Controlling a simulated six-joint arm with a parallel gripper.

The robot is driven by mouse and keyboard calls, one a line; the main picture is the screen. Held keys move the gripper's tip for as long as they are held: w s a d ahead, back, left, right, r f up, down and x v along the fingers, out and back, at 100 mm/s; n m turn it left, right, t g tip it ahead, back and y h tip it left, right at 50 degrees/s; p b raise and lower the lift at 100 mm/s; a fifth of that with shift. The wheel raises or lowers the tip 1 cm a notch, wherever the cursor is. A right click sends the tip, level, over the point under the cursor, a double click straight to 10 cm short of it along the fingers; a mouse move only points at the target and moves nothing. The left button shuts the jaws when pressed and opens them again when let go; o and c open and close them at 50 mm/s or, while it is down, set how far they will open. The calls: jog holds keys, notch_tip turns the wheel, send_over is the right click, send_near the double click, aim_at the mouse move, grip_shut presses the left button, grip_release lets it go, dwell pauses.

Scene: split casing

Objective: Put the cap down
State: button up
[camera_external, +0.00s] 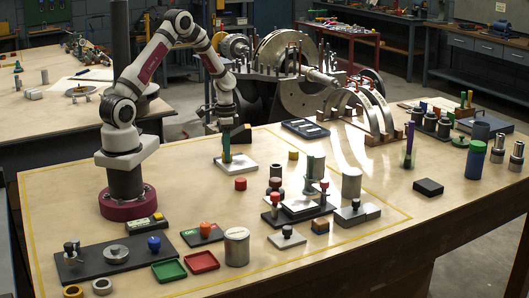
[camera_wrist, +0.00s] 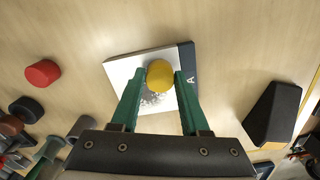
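The cap (camera_wrist: 160,74) is a round yellow piece between the green fingertips of my gripper (camera_wrist: 160,77). Both fingers meet its sides, so my gripper is shut on it. In the external view my gripper (camera_external: 227,158) points straight down at a white plate (camera_external: 244,167), and the fingers hide the cap. The wrist view shows the white plate (camera_wrist: 120,73) under the cap, with a speckled grey patch and a dark strip marked "A" (camera_wrist: 190,60) along one side. I cannot tell whether the cap touches the plate or hangs just above it.
A red cylinder (camera_external: 240,183) stands in front of the plate; it also shows in the wrist view (camera_wrist: 42,73). A black and yellow block (camera_wrist: 272,115) lies on the other side. Bare table lies left of the plate.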

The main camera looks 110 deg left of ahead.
jog(key=o, duration=0.3)
jog(key=shift+o, duration=0.2)
jog(key=shift+r, duration=0.15)
notch_tip(320, 180, up, 12)
jog(key=w+d+r+m, duration=0.2)
jog(key=w+d+r, duration=0.1)
jog(key=d, duration=0.4)
jog(key=w+d+r+m, duration=0.2)
jog(key=d+r, duration=0.1)
jog(key=d, duration=0.3)
jog(key=s+d+m+y, duration=0.1)
jog(key=s+d+m, duration=0.2)
jog(key=d, duration=0.7)
jog(key=s+d+m, duration=0.4)
jog(key=s+d, duration=0.2)
jog(key=d, duration=0.4)
jog(key=shift+r+y, duration=0.4)
jog(key=shift+o, duration=0.6)
